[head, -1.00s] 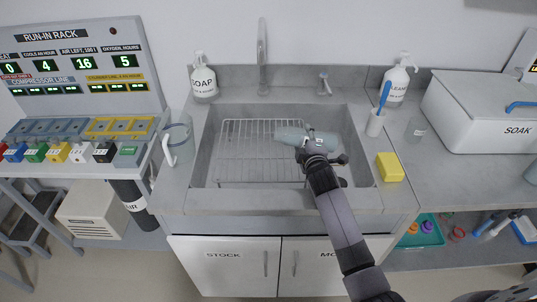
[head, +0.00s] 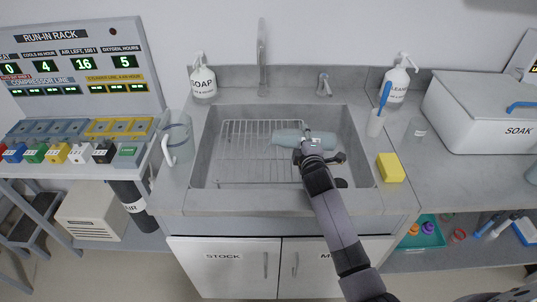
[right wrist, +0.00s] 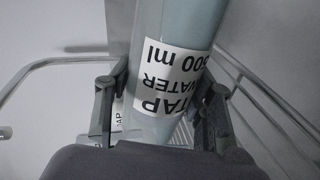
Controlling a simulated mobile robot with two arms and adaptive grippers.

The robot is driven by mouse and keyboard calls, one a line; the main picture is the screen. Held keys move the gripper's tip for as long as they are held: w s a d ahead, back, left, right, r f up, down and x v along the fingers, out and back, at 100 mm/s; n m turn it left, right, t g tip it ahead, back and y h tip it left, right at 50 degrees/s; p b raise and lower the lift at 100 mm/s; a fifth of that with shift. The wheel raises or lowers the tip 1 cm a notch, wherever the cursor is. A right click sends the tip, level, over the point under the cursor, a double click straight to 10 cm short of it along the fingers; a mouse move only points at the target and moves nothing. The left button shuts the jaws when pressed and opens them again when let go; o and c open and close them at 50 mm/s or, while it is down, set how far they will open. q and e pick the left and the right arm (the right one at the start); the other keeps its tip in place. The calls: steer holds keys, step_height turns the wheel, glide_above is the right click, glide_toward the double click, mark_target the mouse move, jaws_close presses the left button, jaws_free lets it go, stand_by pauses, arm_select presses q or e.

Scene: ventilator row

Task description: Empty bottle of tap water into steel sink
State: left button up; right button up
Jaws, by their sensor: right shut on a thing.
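No stream of water shows, and the water level inside cannot be made out. My left gripper is not in view.
A wire rack (head: 240,165) lies in the sink. The faucet (head: 262,60) stands behind it. A soap bottle (head: 203,82) and a clear jug (head: 180,140) are at left.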

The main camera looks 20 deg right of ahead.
steer(key=shift+w+a+n+h, duration=0.15)
steer(key=shift+n+h, duration=0.1)
steer(key=shift+n, duration=0.35)
steer(key=shift+s+a+n+h, duration=0.1)
steer(key=shift+n+h, duration=0.15)
steer(key=shift+n, duration=0.35)
stand_by(5.5)
steer(key=shift+w+a+r+n+p, duration=0.1)
steer(key=shift+a+r+n+p, duration=0.15)
steer(key=shift+r+n+p, duration=0.25)
stand_by(0.8)
